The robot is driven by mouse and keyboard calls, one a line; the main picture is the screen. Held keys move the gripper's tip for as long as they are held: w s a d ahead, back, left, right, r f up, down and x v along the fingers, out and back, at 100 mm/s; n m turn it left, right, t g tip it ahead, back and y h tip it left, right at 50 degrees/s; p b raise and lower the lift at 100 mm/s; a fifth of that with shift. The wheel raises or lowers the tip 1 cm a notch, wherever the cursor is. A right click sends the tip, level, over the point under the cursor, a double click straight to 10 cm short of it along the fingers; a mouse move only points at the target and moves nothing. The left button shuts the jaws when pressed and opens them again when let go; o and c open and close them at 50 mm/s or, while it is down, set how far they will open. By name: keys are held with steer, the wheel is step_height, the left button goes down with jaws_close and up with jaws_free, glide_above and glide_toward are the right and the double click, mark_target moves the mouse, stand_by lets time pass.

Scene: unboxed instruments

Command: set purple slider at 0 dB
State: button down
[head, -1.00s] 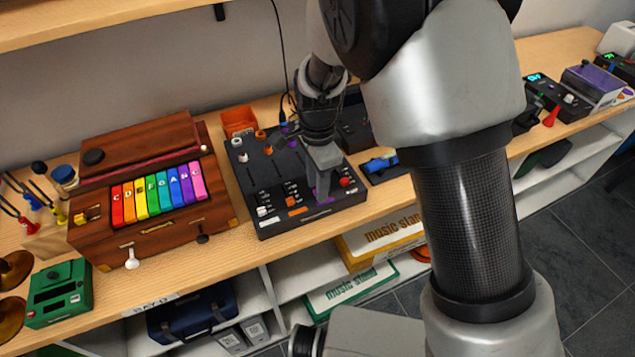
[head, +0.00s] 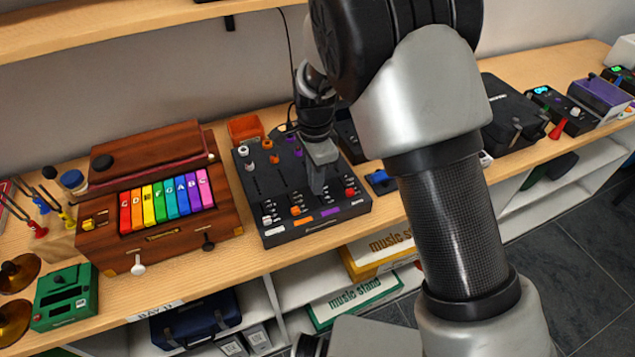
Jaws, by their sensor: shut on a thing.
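A dark mixer panel (head: 270,187) with slider slots stands on the wooden bench. My gripper (head: 317,191) reaches down onto its right half, over the purple channel, and is shut. Its fingers hide what they hold; by its place this is the purple slider's cap. A purple label (head: 331,211) lies just in front of the fingertips, and a purple knob (head: 298,151) is behind the gripper. The dB marks beside the slot are too small to read, so the slider's exact setting cannot be told.
The white knob (head: 243,153) and orange knob (head: 274,158) are to the left.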

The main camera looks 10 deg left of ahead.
steer(key=c, duration=1.8)
jaws_free()
steer(key=shift+o, duration=0.2)
steer(key=shift+r, duration=0.15)
step_height(320, 180, up, 17)
steer(key=shift+r, duration=0.1)
